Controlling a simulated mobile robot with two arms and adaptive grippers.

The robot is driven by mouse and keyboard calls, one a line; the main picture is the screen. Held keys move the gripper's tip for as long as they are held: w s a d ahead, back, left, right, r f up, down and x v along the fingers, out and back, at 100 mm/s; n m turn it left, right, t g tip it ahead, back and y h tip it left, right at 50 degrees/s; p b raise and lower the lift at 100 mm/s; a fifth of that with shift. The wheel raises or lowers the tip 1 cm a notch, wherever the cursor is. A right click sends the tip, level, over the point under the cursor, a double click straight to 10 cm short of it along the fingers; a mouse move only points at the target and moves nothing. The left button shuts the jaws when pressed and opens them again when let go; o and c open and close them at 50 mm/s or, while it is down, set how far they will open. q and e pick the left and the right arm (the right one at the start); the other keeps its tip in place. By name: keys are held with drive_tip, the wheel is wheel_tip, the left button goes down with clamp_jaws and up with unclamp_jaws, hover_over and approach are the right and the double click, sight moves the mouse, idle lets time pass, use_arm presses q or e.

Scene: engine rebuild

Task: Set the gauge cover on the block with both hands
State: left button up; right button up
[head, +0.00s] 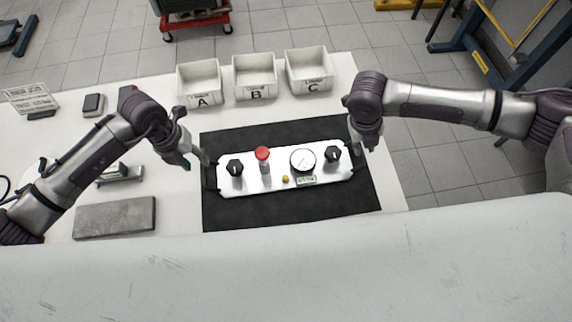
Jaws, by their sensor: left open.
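The gauge cover (266,180) is a silver plate with a dial, a red-topped button and black knobs. My right gripper (364,143) is at the cover's right end, near the right handle, pointing down. Its fingers are seen edge-on, and I cannot tell if they touch the handle.
White bins A (199,85), B (255,78) and C (309,72) stand behind the mat. A grey slab (115,217) lies at the left front, below my left arm. A small dark box (93,104) and a sign (33,98) stand at the back left.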

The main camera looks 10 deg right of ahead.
sight(204, 169)
use_arm(q)
drive_tip(key=f, duration=0.4)
drive_tip(key=d+f, duration=0.1)
drive_tip(key=f, duration=0.1)
drive_tip(key=shift+d+f, duration=0.1)
drive_tip(key=shift+f, duration=0.15)
use_arm(e)
drive_tip(key=x, duration=0.6)
drive_tip(key=shift+d+f, duration=0.1)
drive_tip(key=shift+f, duration=0.15)
use_arm(q)
drive_tip(key=c, duration=0.3)
use_arm(e)
drive_tip(key=c, duration=0.3)
use_arm(q)
clamp_jaws()
use_arm(e)
clamp_jaws()
use_arm(q)
drive_tip(key=shift+w+r, duration=0.1)
use_arm(e)
drive_tip(key=shift+w+r, duration=0.1)
